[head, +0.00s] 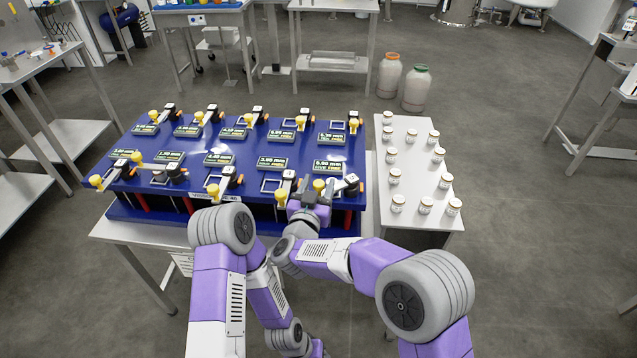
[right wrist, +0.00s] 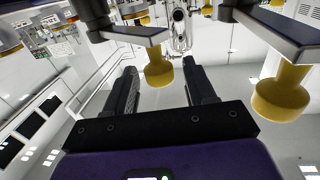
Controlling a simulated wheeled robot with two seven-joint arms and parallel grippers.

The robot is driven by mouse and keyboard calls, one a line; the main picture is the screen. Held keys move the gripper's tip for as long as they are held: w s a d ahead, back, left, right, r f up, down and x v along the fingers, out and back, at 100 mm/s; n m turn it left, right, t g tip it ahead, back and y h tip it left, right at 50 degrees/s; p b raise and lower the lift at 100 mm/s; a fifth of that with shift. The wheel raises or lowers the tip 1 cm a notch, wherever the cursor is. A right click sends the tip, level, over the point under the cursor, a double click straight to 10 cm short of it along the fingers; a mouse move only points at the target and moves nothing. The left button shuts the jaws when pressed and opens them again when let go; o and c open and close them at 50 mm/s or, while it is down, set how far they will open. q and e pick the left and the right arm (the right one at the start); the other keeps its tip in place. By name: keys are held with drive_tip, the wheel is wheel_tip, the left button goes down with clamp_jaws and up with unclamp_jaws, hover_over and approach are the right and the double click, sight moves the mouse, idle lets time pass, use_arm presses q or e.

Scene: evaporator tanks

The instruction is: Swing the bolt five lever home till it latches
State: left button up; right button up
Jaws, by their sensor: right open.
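The blue fixture (head: 130,188) carries two rows of levers with yellow knobs. I take the front-row right-end lever (head: 338,186) as bolt five's; its number cannot be read. Its knob (head: 318,185) is at the left end of the lever, away from the black-and-white clamp block (head: 351,181). My right gripper (head: 314,198) is open, just in front of this knob. In the right wrist view a yellow knob (right wrist: 158,72) shows between the spread fingers (right wrist: 162,88), with no clear contact. My left arm is folded in front; its gripper is not visible.
A neighbouring knob (head: 281,196) sits close left of my right gripper and shows at right in the right wrist view (right wrist: 281,98). Small display panels stand beside the levers. A side table (head: 412,180) holds several white jars. Two large containers (head: 389,76) stand behind.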

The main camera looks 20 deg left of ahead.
use_arm(q)
drive_tip(key=shift+r+p, duration=0.4)
drive_tip(key=shift+r, duration=0.05)
use_arm(e)
drive_tip(key=s, duration=0.6)
drive_tip(key=shift+s+d, duration=0.15)
drive_tip(key=shift+s, duration=0.15)
use_arm(q)
drive_tip(key=shift+c, duration=0.3)
